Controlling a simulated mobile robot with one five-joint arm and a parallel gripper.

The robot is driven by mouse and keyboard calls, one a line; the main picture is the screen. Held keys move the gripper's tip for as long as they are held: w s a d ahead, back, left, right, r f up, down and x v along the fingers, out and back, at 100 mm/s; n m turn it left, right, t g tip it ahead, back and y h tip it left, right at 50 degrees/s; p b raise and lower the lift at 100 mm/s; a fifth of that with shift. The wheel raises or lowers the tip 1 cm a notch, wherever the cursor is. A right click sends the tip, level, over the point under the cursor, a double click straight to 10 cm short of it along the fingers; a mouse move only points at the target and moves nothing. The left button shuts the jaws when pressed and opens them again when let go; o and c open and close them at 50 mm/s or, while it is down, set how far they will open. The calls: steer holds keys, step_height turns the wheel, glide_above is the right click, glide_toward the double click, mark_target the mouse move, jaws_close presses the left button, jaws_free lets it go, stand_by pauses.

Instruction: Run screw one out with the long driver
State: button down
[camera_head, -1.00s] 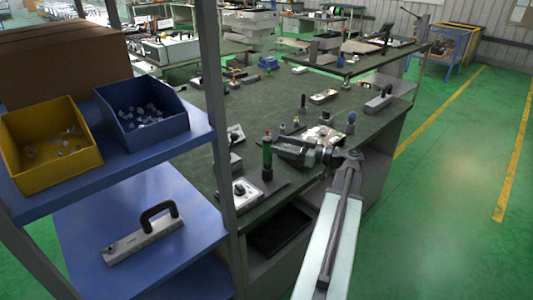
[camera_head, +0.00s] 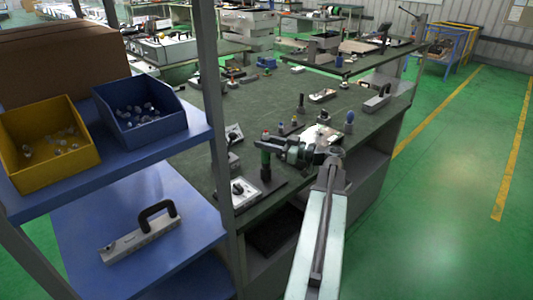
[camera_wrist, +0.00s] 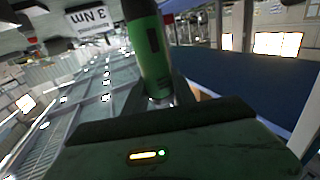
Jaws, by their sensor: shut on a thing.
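The long driver (camera_head: 265,157) has a green handle and stands upright on the near left part of the green bench. My gripper (camera_head: 274,146) is shut on it, reaching in from the right. In the wrist view, the green handle (camera_wrist: 148,50) with a black stripe rises between my jaws (camera_wrist: 160,98). Its lower tip is hard to make out against a dark base on the bench. A box with a white face and a black knob (camera_head: 240,189) lies just left of the driver. I cannot pick out screw one in either view.
A blue shelf (camera_head: 150,180) with yellow (camera_head: 48,145) and blue (camera_head: 140,115) bins stands at left, its grey post (camera_head: 212,90) close to the driver. A handled block (camera_head: 143,238) lies on the lower shelf. Small tools stand behind my gripper. The floor at right is clear.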

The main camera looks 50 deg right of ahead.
step_height(320, 180, up, 10)
steer(key=p, duration=1)
steer(key=shift+r, duration=0.15)
